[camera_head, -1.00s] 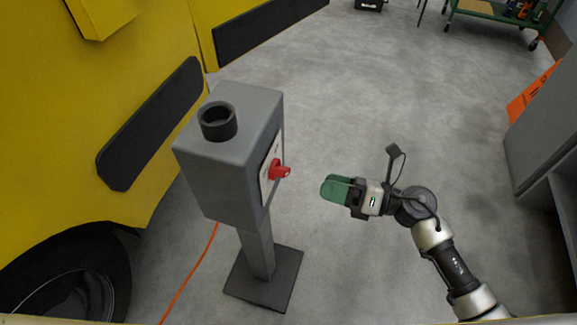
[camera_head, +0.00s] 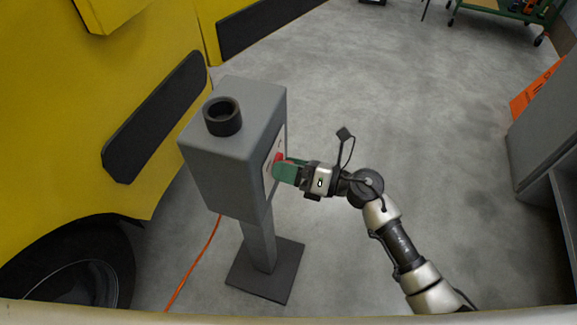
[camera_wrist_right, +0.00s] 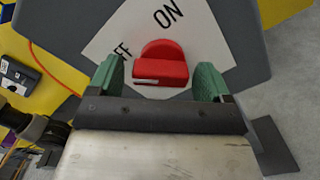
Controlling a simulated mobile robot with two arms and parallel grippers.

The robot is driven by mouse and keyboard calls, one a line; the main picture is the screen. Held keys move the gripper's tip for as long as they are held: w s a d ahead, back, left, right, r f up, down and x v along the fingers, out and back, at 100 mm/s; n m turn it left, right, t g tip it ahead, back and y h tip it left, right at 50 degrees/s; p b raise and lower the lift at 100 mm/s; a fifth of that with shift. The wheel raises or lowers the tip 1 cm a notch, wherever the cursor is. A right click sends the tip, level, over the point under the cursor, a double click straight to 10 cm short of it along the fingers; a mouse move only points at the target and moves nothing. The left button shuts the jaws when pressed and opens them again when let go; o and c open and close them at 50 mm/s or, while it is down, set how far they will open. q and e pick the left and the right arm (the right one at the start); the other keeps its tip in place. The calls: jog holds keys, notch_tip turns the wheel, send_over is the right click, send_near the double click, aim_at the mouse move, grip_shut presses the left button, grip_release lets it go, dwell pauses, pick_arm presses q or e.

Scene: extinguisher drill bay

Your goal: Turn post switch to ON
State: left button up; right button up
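The grey post (camera_head: 232,165) stands on a dark square base plate. Its red switch knob (camera_head: 279,157) is on the white label on the post's right face. In the right wrist view the red knob (camera_wrist_right: 161,66) sits between the two green fingertips of my right gripper (camera_wrist_right: 163,82), with a gap on each side. ON and part of OFF are printed on the label (camera_wrist_right: 128,30). In the head view my right gripper (camera_head: 284,171) is at the knob and partly hides it. It is open. My left gripper is not in view.
A yellow vehicle (camera_head: 60,110) with a dark wheel (camera_head: 75,265) is close on the left of the post. An orange cable (camera_head: 195,262) runs along the floor from the post. A grey cabinet (camera_head: 540,125) stands at the right; the floor between is clear.

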jog(key=c, duration=0.8)
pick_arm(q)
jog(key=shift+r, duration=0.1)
pick_arm(e)
jog(key=shift+r+m+p, duration=0.1)
jog(key=shift+m+p, duration=0.2)
jog(key=shift+p, duration=0.45)
jog(key=m+p, duration=0.3)
jog(key=shift+r+m, duration=0.2)
jog(key=shift+m, duration=0.1)
jog(key=m+p, duration=0.4)
jog(key=shift+m, duration=0.3)
jog(key=m+p, duration=0.3)
jog(key=m, duration=0.2)
jog(key=shift+r, duration=0.1)
pick_arm(q)
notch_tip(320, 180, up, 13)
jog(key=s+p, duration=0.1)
jog(key=p, duration=0.1)
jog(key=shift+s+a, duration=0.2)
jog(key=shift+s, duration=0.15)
pick_arm(e)
jog(key=shift+w+d+m, duration=0.1)
jog(key=shift+m, duration=1.9)
